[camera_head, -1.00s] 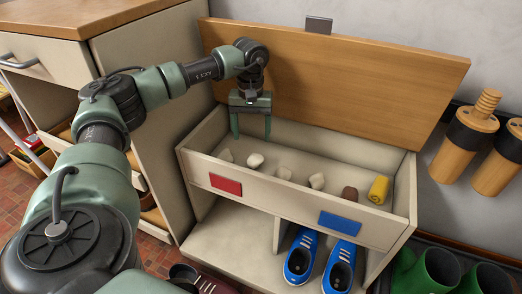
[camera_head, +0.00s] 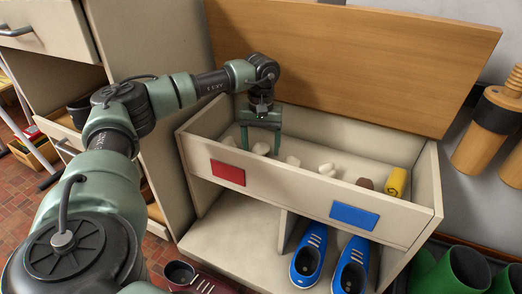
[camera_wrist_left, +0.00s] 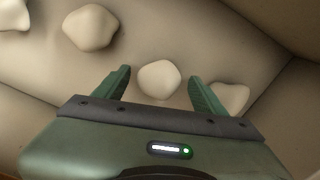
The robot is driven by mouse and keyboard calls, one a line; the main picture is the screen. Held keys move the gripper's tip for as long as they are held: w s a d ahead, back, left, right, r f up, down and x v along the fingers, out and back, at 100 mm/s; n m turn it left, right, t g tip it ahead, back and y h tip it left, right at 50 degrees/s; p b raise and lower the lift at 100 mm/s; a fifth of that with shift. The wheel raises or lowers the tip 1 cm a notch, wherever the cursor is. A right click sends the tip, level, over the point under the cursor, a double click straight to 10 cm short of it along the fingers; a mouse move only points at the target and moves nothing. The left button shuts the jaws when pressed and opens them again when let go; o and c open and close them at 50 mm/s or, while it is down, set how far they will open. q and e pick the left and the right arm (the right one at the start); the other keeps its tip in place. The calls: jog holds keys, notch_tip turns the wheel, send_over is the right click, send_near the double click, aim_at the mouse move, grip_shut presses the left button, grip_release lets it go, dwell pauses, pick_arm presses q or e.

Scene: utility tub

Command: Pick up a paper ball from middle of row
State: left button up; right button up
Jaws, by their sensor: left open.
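Several crumpled whitish paper balls lie in a row in the open compartment of a beige bench. The row holds a leftmost ball (camera_head: 229,141), a second ball (camera_head: 261,148), a third (camera_head: 293,161) and a fourth (camera_head: 327,169). My left gripper (camera_head: 261,142) is open and lowered into the compartment, with its green fingers either side of the second ball. The left wrist view shows this ball (camera_wrist_left: 159,79) between the open fingers, apart from both. Another ball (camera_wrist_left: 230,97) lies close beside the right finger, and one (camera_wrist_left: 90,27) lies farther off at upper left.
A brown lump (camera_head: 365,184) and a yellow roll (camera_head: 396,183) lie at the compartment's right end. The raised wooden lid (camera_head: 350,65) stands behind. The front wall (camera_head: 285,188) bears red and blue labels. Blue shoes (camera_head: 308,255) stand below.

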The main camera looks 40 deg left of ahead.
pick_arm(q)
jog(key=shift+f+b, duration=0.35)
jog(key=shift+f, duration=0.6)
jog(key=c, duration=1.4)
jog(key=shift+r, duration=0.1)
